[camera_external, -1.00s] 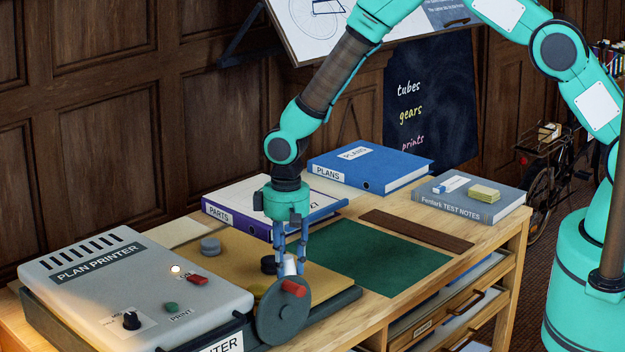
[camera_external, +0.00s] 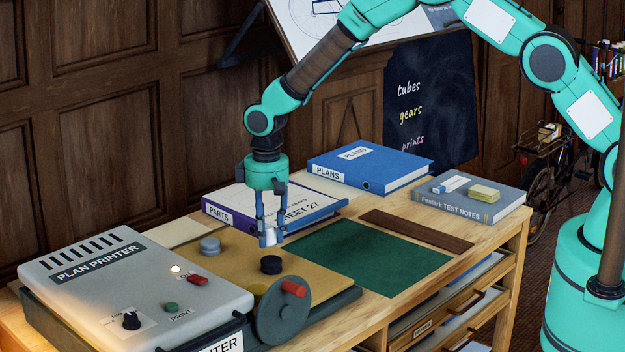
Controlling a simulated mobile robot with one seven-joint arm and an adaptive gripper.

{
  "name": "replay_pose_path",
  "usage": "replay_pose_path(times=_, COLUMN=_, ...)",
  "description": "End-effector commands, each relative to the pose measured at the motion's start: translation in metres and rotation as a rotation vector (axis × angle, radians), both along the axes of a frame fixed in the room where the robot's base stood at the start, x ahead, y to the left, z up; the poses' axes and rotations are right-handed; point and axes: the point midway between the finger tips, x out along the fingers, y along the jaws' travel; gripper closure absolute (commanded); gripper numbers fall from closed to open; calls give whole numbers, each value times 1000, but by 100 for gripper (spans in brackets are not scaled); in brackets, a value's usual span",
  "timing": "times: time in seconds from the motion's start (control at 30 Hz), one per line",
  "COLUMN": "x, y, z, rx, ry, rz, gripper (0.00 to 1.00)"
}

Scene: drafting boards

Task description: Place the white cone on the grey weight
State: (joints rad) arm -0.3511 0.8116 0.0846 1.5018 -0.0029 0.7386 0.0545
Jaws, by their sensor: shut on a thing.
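My gripper (camera_external: 270,236) is shut on the white cone (camera_external: 270,240), whose pale body shows between the fingers. The fingers hide part of it. It hangs in the air above the tan board, in front of the purple binder. The grey weight (camera_external: 210,246) is a small round disc on the tan board, to the left of my gripper and apart from it. A black weight (camera_external: 271,265) of similar shape sits on the board below my gripper.
The plan printer (camera_external: 140,285) stands at the left, with a crank wheel (camera_external: 283,310) by its right side. A yellow disc (camera_external: 257,290) is partly hidden behind the wheel. The purple binder (camera_external: 230,218) lies behind. The green mat (camera_external: 375,258) is clear.

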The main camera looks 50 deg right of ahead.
Motion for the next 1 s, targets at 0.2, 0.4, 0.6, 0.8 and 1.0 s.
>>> replay_pose_path(times=0.2, x=26, y=-15, z=8, rx=-1, ry=-2, rz=38, gripper=95)
replay_pose_path(times=0.4, x=28, y=-17, z=9, rx=-1, ry=-2, rz=42, gripper=95)
replay_pose_path(times=0.6, x=28, y=-16, z=9, rx=-1, ry=-2, rz=42, gripper=95)
replay_pose_path(times=0.8, x=38, y=-13, z=7, rx=-1, ry=0, rz=41, gripper=95)
replay_pose_path(times=1.0, x=60, y=-6, z=4, rx=-1, ry=-1, rz=41, gripper=95)
